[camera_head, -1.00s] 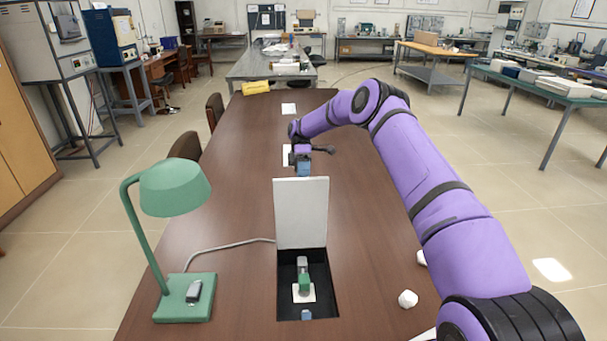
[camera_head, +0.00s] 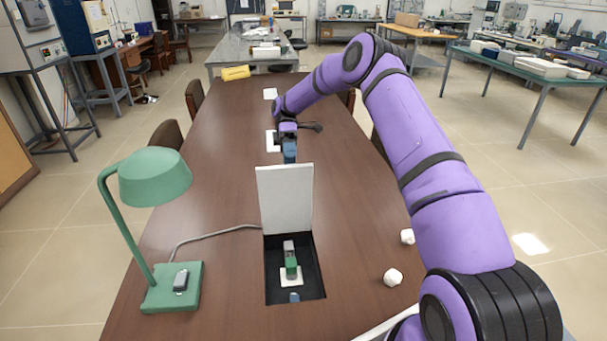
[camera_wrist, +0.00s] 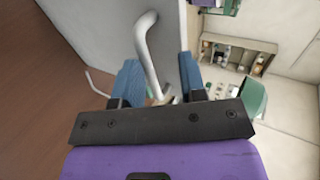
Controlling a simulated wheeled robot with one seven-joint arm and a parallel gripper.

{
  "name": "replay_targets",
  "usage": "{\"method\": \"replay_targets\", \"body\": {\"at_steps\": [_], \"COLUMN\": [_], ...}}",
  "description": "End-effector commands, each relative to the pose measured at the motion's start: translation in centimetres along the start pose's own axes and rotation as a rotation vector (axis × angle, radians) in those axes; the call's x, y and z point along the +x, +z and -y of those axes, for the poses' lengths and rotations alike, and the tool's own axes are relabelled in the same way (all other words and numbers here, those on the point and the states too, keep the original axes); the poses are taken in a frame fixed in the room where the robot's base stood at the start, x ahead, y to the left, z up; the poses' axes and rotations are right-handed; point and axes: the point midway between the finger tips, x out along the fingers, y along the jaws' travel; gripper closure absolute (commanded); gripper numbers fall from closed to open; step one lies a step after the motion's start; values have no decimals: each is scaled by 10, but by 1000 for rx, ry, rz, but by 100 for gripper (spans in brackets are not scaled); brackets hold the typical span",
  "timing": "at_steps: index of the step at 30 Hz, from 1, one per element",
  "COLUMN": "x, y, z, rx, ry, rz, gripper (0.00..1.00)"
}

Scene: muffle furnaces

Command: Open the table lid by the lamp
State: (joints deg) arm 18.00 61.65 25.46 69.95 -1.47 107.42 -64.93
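The white table lid (camera_head: 285,200) stands upright at the far edge of a dark recess (camera_head: 312,285) in the brown table. The green lamp (camera_head: 155,177) stands to the left of the recess. My gripper (camera_head: 290,158) is just beyond the lid's top edge, its blue fingers partly hidden by the lid. In the wrist view, the grey-white lid (camera_wrist: 95,35) has a curved white handle (camera_wrist: 148,50). My gripper (camera_wrist: 160,78) has its two fingers apart, with the handle running between them. I cannot tell if a finger touches it.
A socket with a green plug (camera_head: 290,265) sits inside the recess. A grey cable (camera_head: 210,236) runs from the lamp to the recess. Two white crumpled lumps (camera_head: 393,277) lie to the right. White sheets (camera_head: 270,93) and a yellow object (camera_head: 235,73) lie farther back. Chairs (camera_head: 166,135) stand along the left.

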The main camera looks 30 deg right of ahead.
Motion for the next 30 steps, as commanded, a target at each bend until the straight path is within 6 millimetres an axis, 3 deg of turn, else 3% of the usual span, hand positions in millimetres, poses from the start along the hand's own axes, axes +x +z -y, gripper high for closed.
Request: {"method": "replay_targets", "body": {"at_steps": [21,30], "x": [88,98], "y": [24,26], "z": [67,75], "rx": [-1,-2], "ry": [-1,0], "rz": [0,-1], "gripper": [62,62]}}
